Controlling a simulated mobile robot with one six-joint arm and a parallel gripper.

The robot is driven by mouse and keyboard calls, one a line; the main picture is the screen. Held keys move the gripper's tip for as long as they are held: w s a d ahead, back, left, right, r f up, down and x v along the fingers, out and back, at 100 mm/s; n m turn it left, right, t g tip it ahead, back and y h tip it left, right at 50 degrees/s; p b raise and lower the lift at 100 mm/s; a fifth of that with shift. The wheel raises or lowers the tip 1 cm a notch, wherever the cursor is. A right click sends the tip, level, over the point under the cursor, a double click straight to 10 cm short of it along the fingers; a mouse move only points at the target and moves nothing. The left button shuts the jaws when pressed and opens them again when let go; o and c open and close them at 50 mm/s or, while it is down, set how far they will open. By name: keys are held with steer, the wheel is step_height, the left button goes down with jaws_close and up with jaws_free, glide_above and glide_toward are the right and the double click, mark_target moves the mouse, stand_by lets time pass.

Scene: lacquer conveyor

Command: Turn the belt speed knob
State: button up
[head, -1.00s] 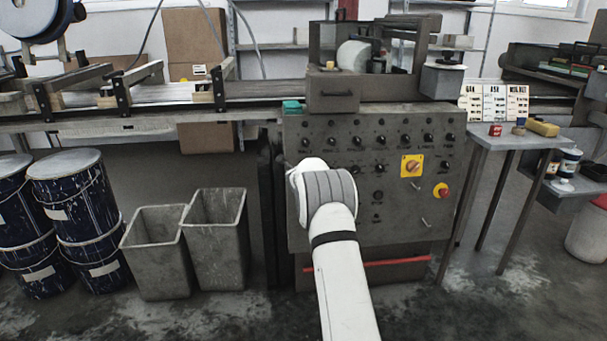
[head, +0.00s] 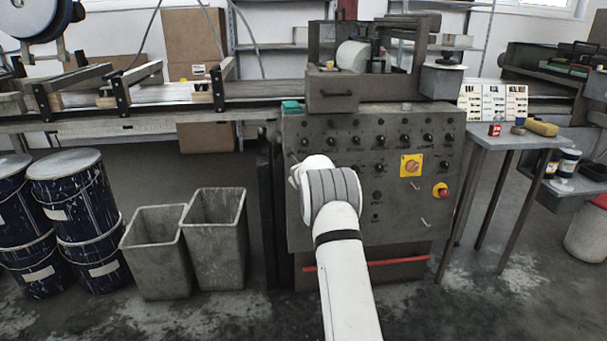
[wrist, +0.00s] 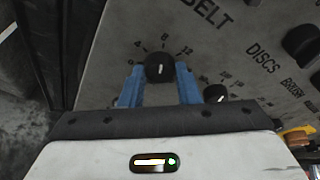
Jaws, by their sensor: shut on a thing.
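The black belt speed knob (wrist: 159,63) sits on the grey panel (wrist: 108,75) under the large lettering BELT, with a printed number scale around it. Its white pointer line stands close to upright in the wrist view, toward the 8 or so. My gripper (wrist: 160,72) has its two blue fingers on either side of the knob, shut on it. In the head view my white wrist covers the left part of the control panel (head: 350,225), hiding the fingers and this knob.
A second knob (wrist: 215,94) lies close to the right finger. The panel also carries a yellow rotary switch (head: 411,165) and a red emergency button (head: 441,190). Grey bins (head: 215,240) stand left of the panel. A small table (head: 500,141) stands at right.

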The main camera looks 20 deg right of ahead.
steer(key=o, duration=1)
steer(key=shift+b+v, duration=1.6)
steer(key=shift+v, duration=2.25)
steer(key=shift+a, duration=0.1)
